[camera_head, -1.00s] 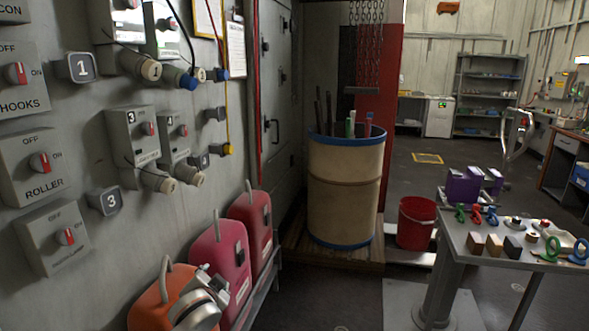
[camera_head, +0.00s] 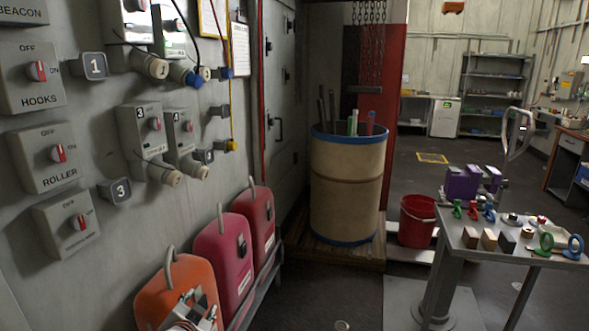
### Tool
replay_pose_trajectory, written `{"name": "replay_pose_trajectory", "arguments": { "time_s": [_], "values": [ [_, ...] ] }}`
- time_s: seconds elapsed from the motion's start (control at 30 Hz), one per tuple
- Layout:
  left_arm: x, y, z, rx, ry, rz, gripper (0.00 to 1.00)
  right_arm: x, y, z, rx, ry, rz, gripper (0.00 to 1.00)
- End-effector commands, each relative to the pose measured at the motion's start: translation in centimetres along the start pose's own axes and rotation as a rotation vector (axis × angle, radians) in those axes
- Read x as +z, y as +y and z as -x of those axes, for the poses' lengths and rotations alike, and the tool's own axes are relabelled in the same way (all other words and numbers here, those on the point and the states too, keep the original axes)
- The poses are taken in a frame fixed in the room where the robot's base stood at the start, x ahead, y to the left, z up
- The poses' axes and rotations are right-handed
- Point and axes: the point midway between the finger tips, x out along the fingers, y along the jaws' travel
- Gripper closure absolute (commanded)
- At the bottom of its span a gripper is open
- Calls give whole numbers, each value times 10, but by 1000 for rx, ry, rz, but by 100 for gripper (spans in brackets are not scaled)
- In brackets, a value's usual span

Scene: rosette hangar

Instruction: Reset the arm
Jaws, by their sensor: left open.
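My left gripper (camera_head: 190,312) shows only in part at the bottom edge, in front of the orange canister (camera_head: 178,277). It is open, and I see nothing held in it. Most of my left arm is out of view. My right gripper is out of view.
A grey wall at left carries the hooks switch (camera_head: 37,71), roller switch (camera_head: 58,153) and several boxes. Two red canisters (camera_head: 222,257) stand beside the orange one. A barrel (camera_head: 346,200), red bucket (camera_head: 417,222) and loaded table (camera_head: 458,249) stand beyond. Floor between canisters and table looks clear.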

Motion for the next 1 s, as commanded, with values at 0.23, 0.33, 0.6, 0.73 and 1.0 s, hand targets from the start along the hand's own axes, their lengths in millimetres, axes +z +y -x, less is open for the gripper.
{"name": "replay_pose_trajectory", "arguments": {
  "time_s": [0.23, 0.33, 0.6, 0.73, 1.0],
  "values": [
    [102, 99, 65, 154, 1, 108, 55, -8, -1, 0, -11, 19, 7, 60],
    [136, 131, 100, 206, 1, 160, 55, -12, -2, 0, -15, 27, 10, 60],
    [200, 188, 196, 310, -8, 302, 55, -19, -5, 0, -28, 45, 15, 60],
    [212, 198, 223, 331, -11, 345, 55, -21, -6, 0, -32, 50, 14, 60],
    [216, 202, 234, 338, -11, 362, 55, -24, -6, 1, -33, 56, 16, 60]
  ]
}}
